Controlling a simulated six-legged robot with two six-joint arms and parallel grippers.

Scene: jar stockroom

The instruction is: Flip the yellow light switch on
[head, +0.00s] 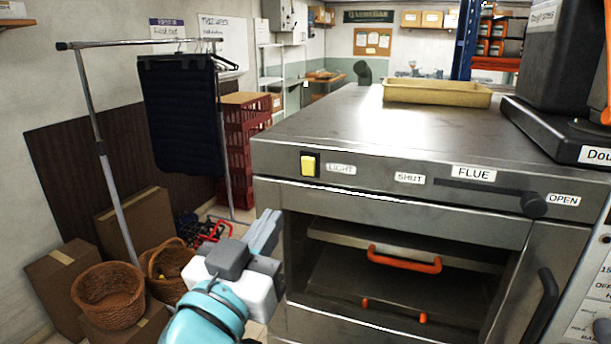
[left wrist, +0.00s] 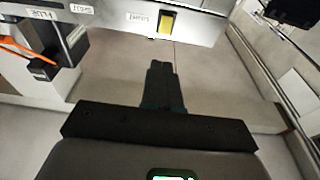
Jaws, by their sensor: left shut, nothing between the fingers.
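The yellow light switch (head: 309,164) is on the front panel of a steel oven, left of a label reading LIGHT. It also shows in the left wrist view (left wrist: 167,22), near the top. My left gripper (head: 267,228) is below and to the left of the switch in the head view, in front of the oven's left edge. Its fingers are shut and empty, pointing up. In the left wrist view the closed fingers (left wrist: 160,72) point toward the switch, with a gap between. I cannot tell the switch's position. My right gripper is not in view.
The oven (head: 320,120) has a flue slider with a black knob (head: 534,204) at the right and orange-handled trays (head: 405,259) in its open bay. A yellow tray (head: 437,92) sits on top. A clothes rail (head: 95,160) and wicker baskets (head: 107,293) stand at the left.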

